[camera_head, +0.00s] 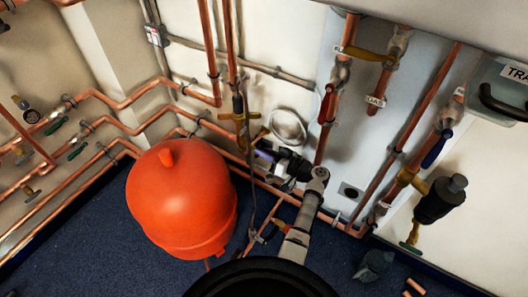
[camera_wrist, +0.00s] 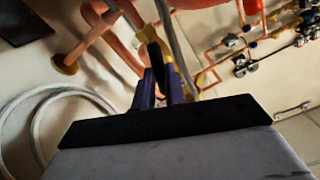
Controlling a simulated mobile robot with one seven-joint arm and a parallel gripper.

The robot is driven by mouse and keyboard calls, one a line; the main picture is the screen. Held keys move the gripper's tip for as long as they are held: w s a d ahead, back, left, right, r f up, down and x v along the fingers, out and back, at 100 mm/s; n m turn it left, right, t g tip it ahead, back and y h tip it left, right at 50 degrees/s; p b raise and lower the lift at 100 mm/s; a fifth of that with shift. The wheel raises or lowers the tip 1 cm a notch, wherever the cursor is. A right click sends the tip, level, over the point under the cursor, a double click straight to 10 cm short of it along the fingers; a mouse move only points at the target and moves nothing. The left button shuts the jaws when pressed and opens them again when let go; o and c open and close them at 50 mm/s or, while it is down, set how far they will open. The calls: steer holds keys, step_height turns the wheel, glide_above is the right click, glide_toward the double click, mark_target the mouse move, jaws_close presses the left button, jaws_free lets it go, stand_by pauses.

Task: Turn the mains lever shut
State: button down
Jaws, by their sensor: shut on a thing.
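My gripper (camera_head: 264,156) is at the lower wall, beside the upright copper pipe with a brass valve (camera_head: 240,117). In the wrist view its two purple fingers (camera_wrist: 161,84) are shut on a narrow black lever (camera_wrist: 155,55), which stands up between them. Copper pipe (camera_wrist: 105,25) runs close behind the fingertips. In the head view my wrist and fingers hide most of the held lever. No readable label marks it as the mains lever, and its angle to the pipe is unclear.
A large red vessel (camera_head: 180,200) stands left of my arm. A red lever (camera_head: 327,103), a yellow lever (camera_head: 364,54) and a blue lever (camera_head: 437,148) sit on pipes to the right. A white coiled hose (camera_wrist: 45,95) hangs left of my fingers.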

steer(key=shift+m+p, duration=0.9)
steer(key=shift+m, duration=6)
steer(key=shift+f, duration=0.1)
steer(key=c, duration=1.5)
jaws_free()
steer(key=shift+o, duration=0.2)
steer(key=b+v, duration=0.1)
steer(key=v, duration=1.3)
steer(key=shift+b, duration=0.4)
